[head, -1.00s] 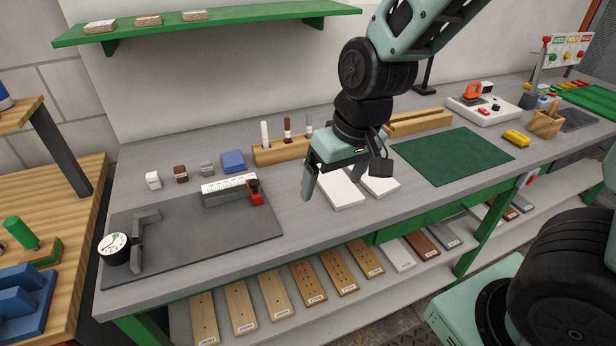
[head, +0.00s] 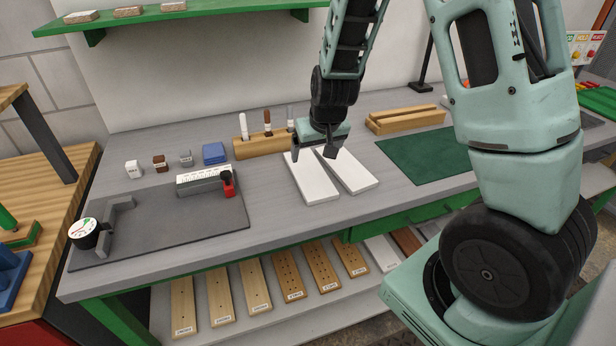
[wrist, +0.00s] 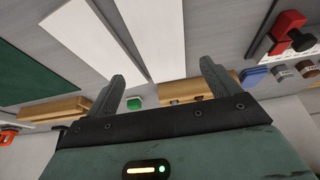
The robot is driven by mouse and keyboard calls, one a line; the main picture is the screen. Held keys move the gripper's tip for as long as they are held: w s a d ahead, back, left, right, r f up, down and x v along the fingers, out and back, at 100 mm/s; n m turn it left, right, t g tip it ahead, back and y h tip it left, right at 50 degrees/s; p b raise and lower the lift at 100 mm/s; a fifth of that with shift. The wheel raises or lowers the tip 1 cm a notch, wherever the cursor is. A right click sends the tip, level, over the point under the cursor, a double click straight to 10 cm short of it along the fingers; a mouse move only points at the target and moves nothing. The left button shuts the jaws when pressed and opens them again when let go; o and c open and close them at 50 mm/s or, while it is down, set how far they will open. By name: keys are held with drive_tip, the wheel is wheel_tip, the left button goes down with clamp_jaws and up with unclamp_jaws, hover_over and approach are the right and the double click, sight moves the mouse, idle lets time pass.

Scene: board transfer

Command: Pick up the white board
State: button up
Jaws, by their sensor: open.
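Two white boards lie side by side on the grey workbench in the head view, a left one (head: 312,183) and a right one (head: 351,174). Both also show in the wrist view, the left one (wrist: 158,40) nearer the space between the fingers and the right one (wrist: 92,38) beyond one finger. My gripper (head: 313,154) is open and empty, over the far ends of the boards. Its two fingers show apart in the wrist view (wrist: 166,82). I cannot tell exactly how high the fingertips are above the boards.
A wooden block with upright markers (head: 262,144) stands behind and left of the boards. A ruler-marked fixture with a red clamp (head: 205,181) is at left on a dark plate (head: 160,225). A green mat (head: 425,155) and wooden rails (head: 405,119) are at right.

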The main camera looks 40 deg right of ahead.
sight(309, 172)
drive_tip(key=shift+p+x, duration=0.9)
drive_tip(key=shift+x, duration=3.8)
drive_tip(key=shift+a, duration=0.15)
drive_tip(key=shift+w, duration=0.1)
drive_tip(key=c, duration=0.9)
drive_tip(key=shift+c, duration=0.2)
